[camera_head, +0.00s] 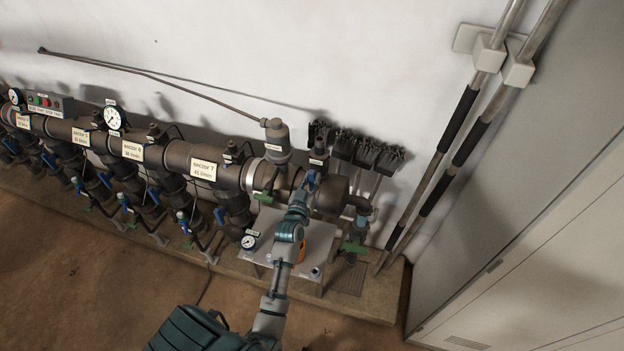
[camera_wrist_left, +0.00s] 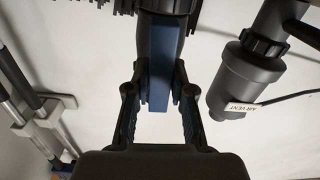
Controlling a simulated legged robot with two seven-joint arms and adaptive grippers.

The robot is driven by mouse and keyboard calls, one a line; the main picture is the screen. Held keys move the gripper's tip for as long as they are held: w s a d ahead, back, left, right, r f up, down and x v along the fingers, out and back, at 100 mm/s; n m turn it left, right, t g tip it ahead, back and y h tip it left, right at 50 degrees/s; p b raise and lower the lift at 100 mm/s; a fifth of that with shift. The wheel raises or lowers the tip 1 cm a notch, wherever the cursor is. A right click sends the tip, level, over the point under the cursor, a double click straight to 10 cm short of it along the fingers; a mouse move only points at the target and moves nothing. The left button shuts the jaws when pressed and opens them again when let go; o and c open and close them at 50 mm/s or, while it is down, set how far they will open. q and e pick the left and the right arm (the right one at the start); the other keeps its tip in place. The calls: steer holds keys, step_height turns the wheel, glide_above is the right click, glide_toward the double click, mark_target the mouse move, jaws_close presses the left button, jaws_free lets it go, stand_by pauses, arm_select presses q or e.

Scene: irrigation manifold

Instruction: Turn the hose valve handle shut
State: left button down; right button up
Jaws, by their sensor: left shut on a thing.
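My left arm comes in from the bottom of the head view. Its gripper (camera_head: 311,181) is at the right end of the manifold, near a dark labelled fitting (camera_head: 318,152). In the left wrist view, a flat blue valve handle (camera_wrist_left: 160,68) stands between the two fingers of my left gripper (camera_wrist_left: 158,92). The gripper is shut on this handle. In the head view the gripper mostly hides the handle. The label there is too small to read. My right gripper is not in view.
The grey air vent (camera_head: 277,142) stands left of the gripper and also shows in the left wrist view (camera_wrist_left: 240,85). Black brush heads (camera_head: 368,153) hang behind. A green handle (camera_head: 355,248) is lower right. Long poles (camera_head: 455,130) and a grey cabinet (camera_head: 540,250) bound the right.

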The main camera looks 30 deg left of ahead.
arm_select(q)
steer(key=shift+r+n+p, duration=0.15)
steer(key=shift+n+p, duration=0.4)
steer(key=shift+n, duration=0.15)
steer(key=shift+a+n+p, duration=0.1)
steer(key=shift+n+p, duration=0.5)
steer(key=shift+n, duration=0.2)
steer(key=n+p, duration=0.2)
steer(key=n, duration=0.1)
steer(key=shift+a+n, duration=0.1)
steer(key=shift+n, duration=0.2)
steer(key=n, duration=0.1)
steer(key=n+p, duration=0.1)
steer(key=shift+a+f+n, duration=0.1)
steer(key=shift+f+n, duration=0.15)
steer(key=shift+n, duration=0.15)
steer(key=n, duration=0.3)
steer(key=shift+f+n+p, duration=0.2)
steer(key=shift+n+p, duration=0.1)
steer(key=shift+p, duration=0.1)
steer(key=shift+f+n, duration=0.15)
steer(key=shift+n, duration=1.75)
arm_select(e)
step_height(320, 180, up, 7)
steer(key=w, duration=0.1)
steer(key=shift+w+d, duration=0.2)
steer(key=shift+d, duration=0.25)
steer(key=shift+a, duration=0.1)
